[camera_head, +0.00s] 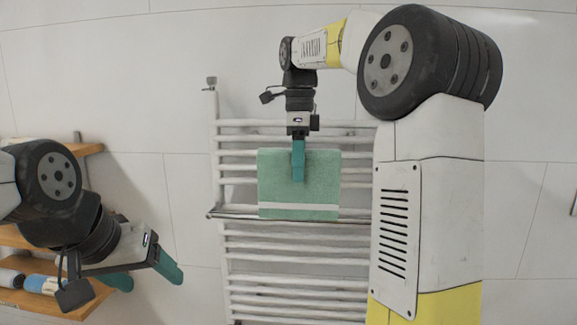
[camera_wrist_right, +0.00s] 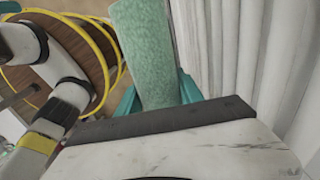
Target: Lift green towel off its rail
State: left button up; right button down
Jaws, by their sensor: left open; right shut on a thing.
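The green towel (camera_head: 273,190) is a pale green rectangle with a white stripe near its lower edge. It hangs in front of the white towel rack in the head view. My right gripper (camera_head: 298,173) points down over its top middle and is shut on it. In the right wrist view, the towel (camera_wrist_right: 142,50) is bunched between the teal fingers. A chrome rail (camera_head: 235,216) passes level with the towel's lower edge; I cannot tell whether they touch. My left gripper (camera_head: 147,275) is open and empty at lower left, apart from the towel.
The white rack (camera_head: 222,180) has several horizontal bars against a tiled wall (camera_head: 120,60). A wooden shelf (camera_head: 55,300) with rolled towels (camera_head: 40,284) stands at lower left, behind my left arm. Bare wall lies between shelf and rack.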

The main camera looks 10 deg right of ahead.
jog(key=s+a, duration=0.3)
jog(key=s, duration=1)
jog(key=shift+a, duration=0.4)
jog(key=shift+s, duration=0.1)
jog(key=shift+r, duration=0.5)
jog(key=s+a, duration=0.2)
jog(key=s, duration=0.7)
jog(key=shift+s+a, duration=0.3)
jog(key=shift+a, duration=0.05)
